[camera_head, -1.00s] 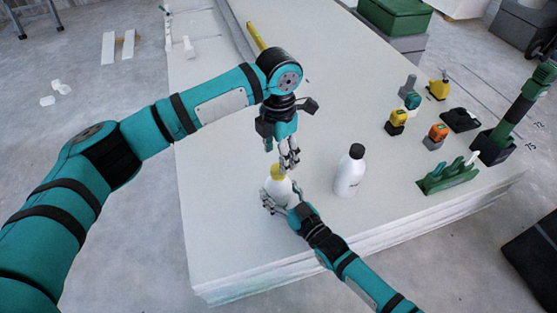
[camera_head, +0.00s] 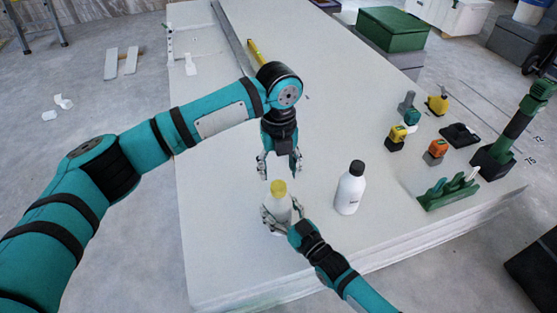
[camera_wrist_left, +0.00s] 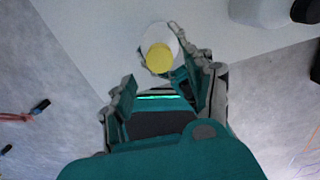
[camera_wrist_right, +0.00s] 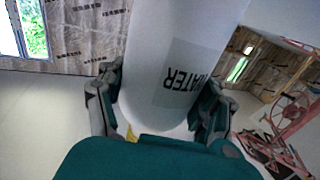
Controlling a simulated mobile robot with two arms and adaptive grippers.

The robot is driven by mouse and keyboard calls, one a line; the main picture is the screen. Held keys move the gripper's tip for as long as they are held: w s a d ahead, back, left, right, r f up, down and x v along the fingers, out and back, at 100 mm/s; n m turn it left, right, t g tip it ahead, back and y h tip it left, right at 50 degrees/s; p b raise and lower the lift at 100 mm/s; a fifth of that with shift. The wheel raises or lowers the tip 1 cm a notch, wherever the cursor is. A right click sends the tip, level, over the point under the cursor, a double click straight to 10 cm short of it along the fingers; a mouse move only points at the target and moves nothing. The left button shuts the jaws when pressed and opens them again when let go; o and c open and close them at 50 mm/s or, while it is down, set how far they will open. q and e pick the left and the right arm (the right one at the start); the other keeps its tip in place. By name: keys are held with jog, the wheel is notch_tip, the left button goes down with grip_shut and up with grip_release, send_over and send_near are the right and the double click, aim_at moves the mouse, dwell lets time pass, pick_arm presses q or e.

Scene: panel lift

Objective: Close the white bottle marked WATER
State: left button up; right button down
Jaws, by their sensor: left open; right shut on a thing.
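The white bottle marked WATER (camera_head: 279,212) stands on the stack of white panels, with a yellow cap (camera_head: 279,187) on its top. Its label shows upside down in the right wrist view (camera_wrist_right: 180,80). My right gripper (camera_head: 277,216) is shut around the bottle's body from the near side. My left gripper (camera_head: 279,170) is open and empty just above the yellow cap, pointing down, apart from it. In the left wrist view the cap (camera_wrist_left: 159,58) lies just beyond the open fingers. Whether the cap is fully seated cannot be told.
A second white bottle with a black cap (camera_head: 349,188) stands close on the right. A yellow level (camera_head: 255,52) lies behind. The panel stack (camera_head: 220,230) is clear on the left.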

pick_arm(q)
jog(key=n, duration=0.6)
jog(key=shift+r+n, duration=0.2)
jog(key=shift+n, duration=0.1)
jog(key=n, duration=0.4)
jog(key=shift+r, duration=0.1)
jog(key=n, duration=0.4)
jog(key=shift+r, duration=0.1)
jog(key=n, duration=0.4)
jog(key=shift+r+n, duration=0.15)
jog(key=shift+n, duration=0.15)
jog(key=n, duration=0.4)
jog(key=shift+r, duration=0.1)
jog(key=n, duration=0.4)
jog(key=shift+r, duration=0.15)
jog(key=n, duration=0.4)
jog(key=shift+r, duration=0.1)
jog(key=n, duration=0.5)
jog(key=shift+r, duration=0.15)
